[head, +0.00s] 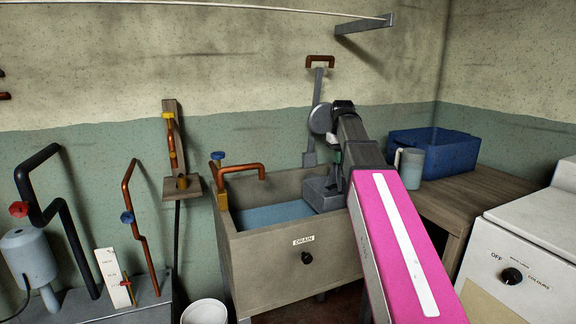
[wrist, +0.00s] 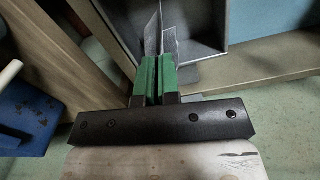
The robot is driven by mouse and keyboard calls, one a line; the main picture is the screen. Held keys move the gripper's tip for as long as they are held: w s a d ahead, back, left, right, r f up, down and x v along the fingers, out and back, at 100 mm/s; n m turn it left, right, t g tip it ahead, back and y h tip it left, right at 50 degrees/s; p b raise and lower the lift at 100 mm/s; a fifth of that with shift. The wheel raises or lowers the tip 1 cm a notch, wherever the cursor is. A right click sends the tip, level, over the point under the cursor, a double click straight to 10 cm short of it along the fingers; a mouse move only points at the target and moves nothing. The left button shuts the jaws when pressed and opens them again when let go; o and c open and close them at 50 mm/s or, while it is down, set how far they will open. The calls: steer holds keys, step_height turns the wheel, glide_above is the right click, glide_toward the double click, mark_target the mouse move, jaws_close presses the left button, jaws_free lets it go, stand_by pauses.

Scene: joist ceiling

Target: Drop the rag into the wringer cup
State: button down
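The wringer (head: 324,192) is a grey metal box at the right end of the sink, with a tall lever (head: 317,90) and a brown handle behind it. My gripper (head: 337,160) is just above it, partly hidden by my arm. In the wrist view, its green fingertips (wrist: 156,62) are close together, with a narrow dark gap between them. I cannot make out the rag in either view. The inside of the wringer cup is hidden in the head view.
The sink (head: 280,260) holds blue water and has a drain knob on its front. A wooden counter (head: 450,203) to the right bears a blue bin (head: 440,157) and a grey mug (head: 409,166). A white appliance (head: 535,240) stands at far right. Pipes and valves stand left.

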steer(key=shift+f, duration=0.25)
jaws_free()
stand_by(0.6)
steer(key=shift+s+r, duration=0.1)
steer(key=shift+r, duration=2.65)
